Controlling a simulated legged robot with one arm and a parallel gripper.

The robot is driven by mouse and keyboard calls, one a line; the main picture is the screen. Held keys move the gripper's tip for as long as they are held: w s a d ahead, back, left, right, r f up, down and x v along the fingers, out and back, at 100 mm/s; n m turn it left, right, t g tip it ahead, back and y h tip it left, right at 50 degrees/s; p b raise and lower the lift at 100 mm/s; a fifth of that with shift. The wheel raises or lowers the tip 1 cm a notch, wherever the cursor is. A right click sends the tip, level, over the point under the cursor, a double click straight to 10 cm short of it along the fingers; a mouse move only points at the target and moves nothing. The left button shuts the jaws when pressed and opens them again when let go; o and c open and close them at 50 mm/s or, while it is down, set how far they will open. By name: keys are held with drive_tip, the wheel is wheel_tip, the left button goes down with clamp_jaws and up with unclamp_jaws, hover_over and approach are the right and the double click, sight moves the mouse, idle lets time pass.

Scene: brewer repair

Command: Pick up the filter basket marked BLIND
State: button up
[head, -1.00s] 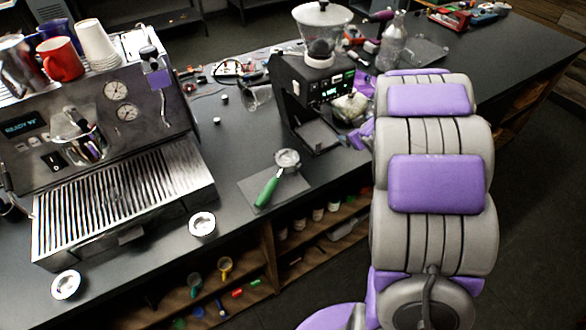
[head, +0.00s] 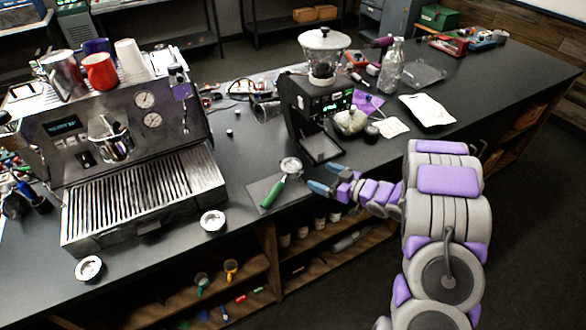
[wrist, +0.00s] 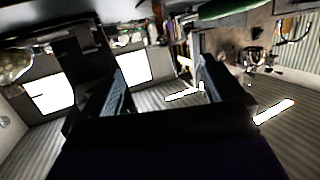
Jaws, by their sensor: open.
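Two small round metal filter baskets lie on the black counter near its front edge in the head view. One basket (head: 89,268) is below the left part of the coffee machine; the other basket (head: 212,220) is by the machine's right front corner. Any BLIND marking is too small to read. My gripper (head: 327,179) is open and empty, to the right of both baskets and clearly apart from them. Its blue fingers point left, near a portafilter. The wrist view shows the two dark fingers spread (wrist: 163,88), with nothing between them.
A portafilter with a green handle (head: 273,192) lies on a dark mat between the right basket and my gripper. The coffee machine (head: 140,185) stands behind the baskets and a grinder (head: 311,110) behind the portafilter. Shelves with small tools (head: 230,268) are under the counter.

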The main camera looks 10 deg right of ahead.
sight(297, 168)
drive_tip(key=b+x, duration=0.1)
drive_tip(key=x, duration=0.7)
drive_tip(key=shift+a, duration=0.2)
drive_tip(key=shift+s+a+b+x, duration=0.15)
drive_tip(key=shift+b+x, duration=0.3)
drive_tip(key=shift+x, duration=0.8)
drive_tip(key=shift+s+a+b+x, duration=0.15)
drive_tip(key=shift+b+x, duration=0.3)
drive_tip(key=shift+x, duration=0.75)
drive_tip(key=shift+d+f, duration=0.1)
drive_tip(key=c, duration=0.9)
